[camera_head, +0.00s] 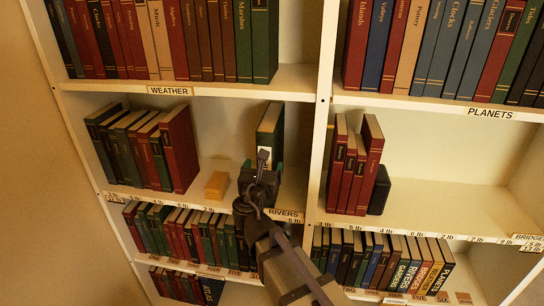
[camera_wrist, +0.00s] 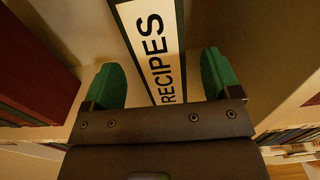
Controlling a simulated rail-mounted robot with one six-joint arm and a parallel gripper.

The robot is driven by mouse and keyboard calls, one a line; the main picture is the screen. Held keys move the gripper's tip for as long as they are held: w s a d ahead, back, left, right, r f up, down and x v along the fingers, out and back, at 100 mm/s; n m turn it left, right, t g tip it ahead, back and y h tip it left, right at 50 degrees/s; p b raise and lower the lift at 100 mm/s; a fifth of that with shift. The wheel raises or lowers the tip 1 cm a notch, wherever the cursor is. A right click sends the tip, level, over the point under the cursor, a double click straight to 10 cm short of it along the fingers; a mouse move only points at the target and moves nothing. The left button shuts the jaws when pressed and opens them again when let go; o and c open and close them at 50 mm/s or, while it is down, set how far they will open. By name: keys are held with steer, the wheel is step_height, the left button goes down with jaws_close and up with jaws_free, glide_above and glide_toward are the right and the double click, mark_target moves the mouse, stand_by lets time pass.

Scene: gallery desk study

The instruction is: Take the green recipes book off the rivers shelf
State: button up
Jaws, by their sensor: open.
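The green recipes book (camera_head: 270,130) stands upright at the right end of the rivers shelf in the head view. In the wrist view its spine (camera_wrist: 155,50) carries a white label reading RECIPES. My gripper (camera_head: 263,172) is in front of the book's lower spine. In the wrist view my gripper (camera_wrist: 165,80) is open, with one green fingertip on each side of the spine and a gap to it on both sides. The book's lower end is hidden behind my gripper. The rivers shelf (camera_head: 225,205) has its RIVERS label at the right of its edge.
A small wooden block (camera_head: 217,185) lies left of the recipes book. A row of green and red books (camera_head: 180,148) stands further left. A vertical divider (camera_head: 320,120) rises close on the right. Shelves above and below are full of books.

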steer(key=w, duration=0.3)
steer(key=w+d, duration=0.1)
steer(key=w, duration=0.1)
steer(key=shift+a, duration=0.1)
steer(key=shift+c, duration=0.3)
steer(key=c, duration=1.3)
steer(key=shift+c, duration=0.6)
